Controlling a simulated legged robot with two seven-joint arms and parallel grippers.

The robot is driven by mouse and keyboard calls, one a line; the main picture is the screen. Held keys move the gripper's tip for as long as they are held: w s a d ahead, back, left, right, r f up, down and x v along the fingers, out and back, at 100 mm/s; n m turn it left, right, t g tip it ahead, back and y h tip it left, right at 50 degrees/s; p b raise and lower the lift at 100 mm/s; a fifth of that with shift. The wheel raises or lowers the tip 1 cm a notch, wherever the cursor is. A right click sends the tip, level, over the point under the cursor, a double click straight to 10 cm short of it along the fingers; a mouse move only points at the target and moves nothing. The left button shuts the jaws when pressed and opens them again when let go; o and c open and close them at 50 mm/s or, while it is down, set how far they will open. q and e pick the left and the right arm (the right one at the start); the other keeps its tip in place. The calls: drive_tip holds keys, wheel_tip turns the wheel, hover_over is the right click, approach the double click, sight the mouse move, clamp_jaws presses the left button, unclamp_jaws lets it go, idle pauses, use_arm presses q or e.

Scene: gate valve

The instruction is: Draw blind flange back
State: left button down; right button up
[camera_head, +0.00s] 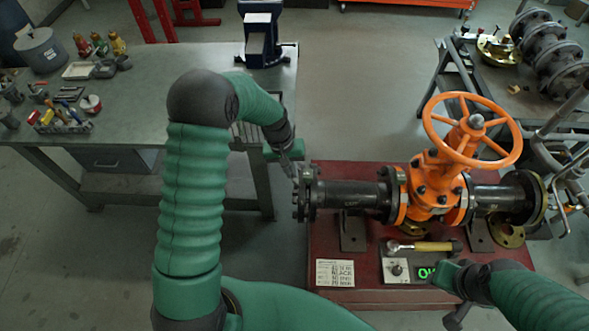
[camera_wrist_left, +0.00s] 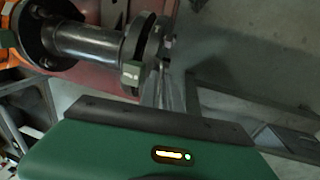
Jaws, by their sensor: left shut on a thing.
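The blind flange (camera_head: 298,196) is a dark disc at the left end of the black pipe spool (camera_head: 350,195). In the left wrist view the blind flange (camera_wrist_left: 156,45) stands beside the pipe's end flange (camera_wrist_left: 131,52), with a narrow gap seeming to show between them. My left gripper (camera_head: 292,172) reaches the blind flange from above and is shut on its edge; the fingers are small and partly blurred. My right gripper (camera_head: 450,274) is low at the right, by the control box; its fingers are not clear.
The orange gate valve (camera_head: 436,185) with its handwheel (camera_head: 472,130) is right of the spool, on a red stand (camera_head: 400,298). A workbench (camera_head: 120,110) is at left. Floor left of the flange is mostly clear.

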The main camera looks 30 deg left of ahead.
use_arm(q)
drive_tip(key=c, duration=1.8)
unclamp_jaws()
drive_tip(key=shift+w+a+r, duration=0.15)
drive_tip(key=shift+a, duration=0.1)
drive_tip(key=shift+o, duration=1.2)
drive_tip(key=shift+a, duration=0.15)
wheel_tip(320, 180, up, 16)
drive_tip(key=s+a+b, duration=0.1)
drive_tip(key=a, duration=0.2)
drive_tip(key=shift+s, duration=0.2)
